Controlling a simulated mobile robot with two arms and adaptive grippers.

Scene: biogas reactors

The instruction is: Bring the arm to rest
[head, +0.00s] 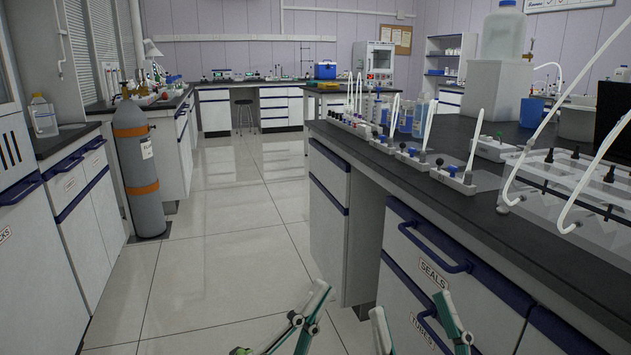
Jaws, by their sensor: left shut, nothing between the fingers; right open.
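My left gripper (318,293) shows at the bottom middle of the head view, in front of the floor. Its green and grey fingers are together with nothing between them. My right gripper (409,305) is to its right, in front of the white drawers of the right bench. Its two fingers stand well apart and it is empty. Both grippers appear lower than the bench top. The lower parts of both arms are cut off by the bottom edge.
The dark bench (365,146) on the right carries tube racks and a reactor block (570,185) with curved white tubes. A grey gas cylinder (138,170) stands at the left. The tiled floor (225,225) between the benches is clear.

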